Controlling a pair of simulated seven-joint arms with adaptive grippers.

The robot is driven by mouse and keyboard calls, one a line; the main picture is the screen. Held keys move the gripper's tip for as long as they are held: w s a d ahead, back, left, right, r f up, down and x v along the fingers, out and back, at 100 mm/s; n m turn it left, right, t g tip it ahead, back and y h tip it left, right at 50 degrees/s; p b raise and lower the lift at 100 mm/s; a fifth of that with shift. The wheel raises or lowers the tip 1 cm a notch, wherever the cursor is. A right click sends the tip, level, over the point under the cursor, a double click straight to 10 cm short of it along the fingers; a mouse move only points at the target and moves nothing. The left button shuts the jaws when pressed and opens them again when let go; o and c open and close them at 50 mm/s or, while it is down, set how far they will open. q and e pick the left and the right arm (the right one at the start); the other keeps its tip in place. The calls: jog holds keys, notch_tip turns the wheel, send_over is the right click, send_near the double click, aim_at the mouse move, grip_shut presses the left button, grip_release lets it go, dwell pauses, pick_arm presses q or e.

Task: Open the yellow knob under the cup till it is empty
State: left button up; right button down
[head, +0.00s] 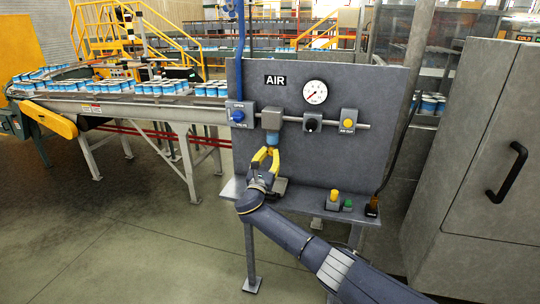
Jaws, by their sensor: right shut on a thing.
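The cup (271,139) is a small blue-tinted bowl under a grey filter block (271,119) on the pipe of the grey AIR panel. My right gripper (266,155) reaches up from below, with its yellow fingers at the underside of the cup. It is shut on the yellow knob there; the fingers largely hide the knob and blend with its colour. I cannot tell how much liquid is in the cup. My left gripper is not in view.
On the panel (380,90) are a round gauge (315,92), a blue valve (240,114), a black knob (312,122) and a yellow AIR OUT knob (348,120). A yellow button (334,198) sits on the ledge. A can conveyor (140,104) stands left, a grey cabinet (490,130) right.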

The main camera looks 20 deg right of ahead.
jog(key=shift+m+g+h, duration=0.3)
jog(key=shift+m+h, duration=0.2)
jog(key=shift+m, duration=0.8)
jog(key=c, duration=1.1)
grip_release()
jog(key=v, duration=1.2)
